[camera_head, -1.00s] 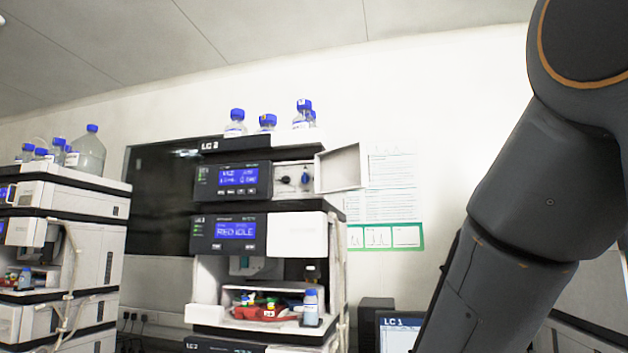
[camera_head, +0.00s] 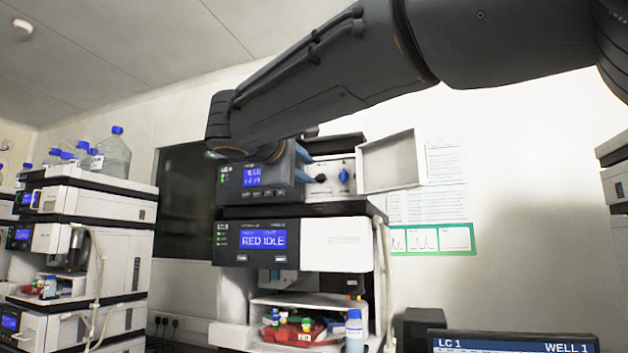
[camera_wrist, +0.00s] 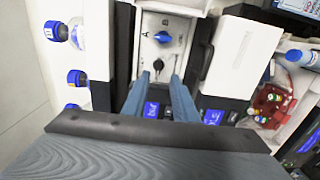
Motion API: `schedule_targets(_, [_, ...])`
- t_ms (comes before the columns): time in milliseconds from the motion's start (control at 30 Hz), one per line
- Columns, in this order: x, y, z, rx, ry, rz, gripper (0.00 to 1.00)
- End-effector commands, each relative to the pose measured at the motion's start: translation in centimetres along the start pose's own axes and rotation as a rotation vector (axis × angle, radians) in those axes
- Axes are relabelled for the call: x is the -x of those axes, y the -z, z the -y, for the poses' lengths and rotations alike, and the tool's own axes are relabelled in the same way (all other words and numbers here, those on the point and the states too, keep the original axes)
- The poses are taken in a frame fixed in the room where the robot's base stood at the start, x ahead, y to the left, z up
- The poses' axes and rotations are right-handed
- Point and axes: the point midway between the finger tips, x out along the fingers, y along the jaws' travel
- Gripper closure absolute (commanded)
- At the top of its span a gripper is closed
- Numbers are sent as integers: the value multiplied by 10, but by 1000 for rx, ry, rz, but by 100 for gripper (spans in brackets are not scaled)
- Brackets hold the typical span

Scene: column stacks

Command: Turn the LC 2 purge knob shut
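The upper module of the LC 2 stack (camera_head: 320,237) has a white panel with two knobs, behind an open white door (camera_head: 392,162). A dark knob (camera_head: 322,178) is nearer my gripper and a blue knob (camera_head: 343,175) lies to its right. The wrist view shows the dark knob (camera_wrist: 158,64) just ahead of my fingertips and the blue knob (camera_wrist: 162,37) beyond it, with letter marks beside it. Which knob is the purge knob is not readable. My gripper (camera_wrist: 159,76) is open and empty, its fingers pointing at the dark knob; contact cannot be told.
Blue-capped bottles (camera_wrist: 77,78) stand close beside the module. Below it are a display module (camera_head: 250,240) and an open bay with a red tray (camera_head: 295,334). Another instrument stack (camera_head: 110,210) stands left, and an LC 1 monitor (camera_head: 510,344) at lower right.

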Motion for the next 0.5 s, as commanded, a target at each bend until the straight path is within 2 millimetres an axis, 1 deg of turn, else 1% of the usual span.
schedule_targets(33, [-2, 1, -4, 0, -6, -1, 74])
schedule_targets(167, [-16, 4, -4, 1, -6, -5, 74])
schedule_targets(400, [-50, 6, -4, 1, -4, -10, 74])
schedule_targets(500, [-61, 7, -4, 0, -4, -11, 74])
